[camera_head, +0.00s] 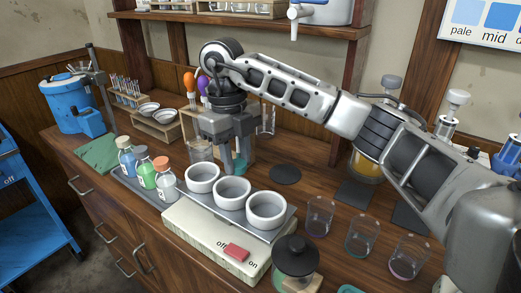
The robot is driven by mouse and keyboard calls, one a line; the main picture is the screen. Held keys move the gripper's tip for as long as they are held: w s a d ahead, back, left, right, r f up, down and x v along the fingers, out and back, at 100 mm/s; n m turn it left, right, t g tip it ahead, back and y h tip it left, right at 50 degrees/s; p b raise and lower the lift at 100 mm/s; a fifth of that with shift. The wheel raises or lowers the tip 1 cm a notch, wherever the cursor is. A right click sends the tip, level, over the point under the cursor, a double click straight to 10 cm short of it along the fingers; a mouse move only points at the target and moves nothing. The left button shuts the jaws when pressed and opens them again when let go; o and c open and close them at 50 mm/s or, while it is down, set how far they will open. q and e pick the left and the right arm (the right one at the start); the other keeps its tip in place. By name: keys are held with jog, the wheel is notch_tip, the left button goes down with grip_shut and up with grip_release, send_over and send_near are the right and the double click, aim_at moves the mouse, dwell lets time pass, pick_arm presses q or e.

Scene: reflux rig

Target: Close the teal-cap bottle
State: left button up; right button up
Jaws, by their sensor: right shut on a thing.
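My right gripper (232,158) points down behind the row of white bowls. It is shut on a small teal thing (240,164), which looks like the teal cap. The fingers and the bowls hide most of it, so I cannot tell whether it sits on a bottle. A clear glass vessel (200,150) stands just left of the gripper. Another teal piece (350,289) is cut off by the bottom edge. My left gripper is not in view.
Three white bowls (232,190) sit on a pale device with a red switch (236,252). Blue (128,160), green (146,173) and white (166,186) bottles stand left. A black-lidded jar (295,260) and clear glasses (362,237) stand right. Dark mats (285,174) lie behind.

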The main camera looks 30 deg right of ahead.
jog(key=a+n, duration=0.2)
jog(key=n, duration=0.1)
jog(key=s+a+n, duration=0.1)
jog(key=a+n, duration=0.1)
jog(key=n, duration=0.2)
jog(key=a+r+n, duration=0.1)
jog(key=a+n, duration=0.2)
jog(key=shift+s+n+t+h+p, duration=0.2)
jog(key=shift+n+t+h+p, duration=0.1)
jog(key=shift+t+h+p, duration=0.1)
jog(key=s+a+r+n+t, duration=0.1)
jog(key=s+a+n, duration=0.1)
jog(key=a+n, duration=0.6)
pick_arm(q)
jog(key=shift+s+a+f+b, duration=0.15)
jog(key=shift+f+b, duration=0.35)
jog(key=shift+b, duration=0.5)
pick_arm(e)
jog(key=s+a+f+n+t+y, duration=0.1)
jog(key=s+f+n, duration=0.5)
jog(key=f+n, duration=0.4)
jog(key=n, duration=0.5)
jog(key=shift+a, duration=0.15)
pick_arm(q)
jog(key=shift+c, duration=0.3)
pick_arm(e)
jog(key=shift+s, duration=0.1)
